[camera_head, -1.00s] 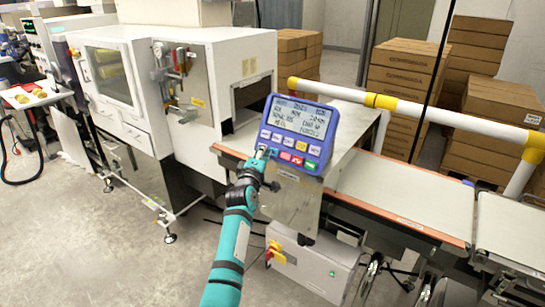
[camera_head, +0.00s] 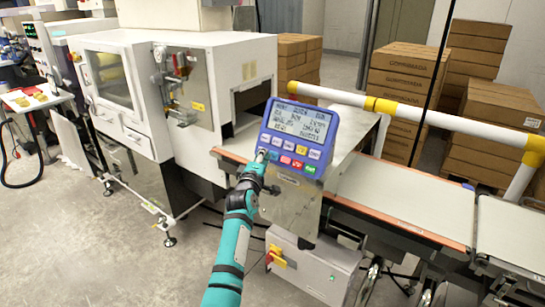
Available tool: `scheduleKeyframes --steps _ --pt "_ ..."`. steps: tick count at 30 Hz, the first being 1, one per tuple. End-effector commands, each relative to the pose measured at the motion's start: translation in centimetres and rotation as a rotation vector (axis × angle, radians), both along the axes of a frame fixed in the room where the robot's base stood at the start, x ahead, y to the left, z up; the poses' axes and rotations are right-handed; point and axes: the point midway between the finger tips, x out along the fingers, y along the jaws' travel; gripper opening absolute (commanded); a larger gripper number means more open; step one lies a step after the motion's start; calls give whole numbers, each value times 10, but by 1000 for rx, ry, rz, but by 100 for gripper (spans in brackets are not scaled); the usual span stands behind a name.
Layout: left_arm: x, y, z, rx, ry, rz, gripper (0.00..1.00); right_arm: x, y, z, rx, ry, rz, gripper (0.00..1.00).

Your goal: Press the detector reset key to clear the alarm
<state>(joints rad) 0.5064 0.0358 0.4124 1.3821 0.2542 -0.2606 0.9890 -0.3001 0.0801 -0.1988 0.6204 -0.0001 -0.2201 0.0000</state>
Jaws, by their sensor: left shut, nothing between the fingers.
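A blue control panel (camera_head: 297,135) with a lit screen (camera_head: 299,122) and two rows of coloured keys stands on a metal bracket above the conveyor. The keys include a yellow key (camera_head: 301,150), a red key (camera_head: 285,160) and a green key (camera_head: 310,169). Key labels are too small to read. My left gripper (camera_head: 262,155) is shut and empty, its tips at the panel's lower left corner. They cover the keys there; whether they touch a key I cannot tell. My right gripper is not in view.
A white machine (camera_head: 205,60) with an opening stands left of the panel. The conveyor belt (camera_head: 395,200) runs right, with a yellow and white guard rail (camera_head: 440,115) behind it. Stacked cartons (camera_head: 405,75) stand at the back. A grey box (camera_head: 315,268) sits below.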

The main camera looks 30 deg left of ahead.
Motion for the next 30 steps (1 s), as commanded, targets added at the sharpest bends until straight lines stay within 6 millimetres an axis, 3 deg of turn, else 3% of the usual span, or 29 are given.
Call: scheduleKeyframes --steps 30 --pt "8 -1 -4 0 0 0 0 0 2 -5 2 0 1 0"
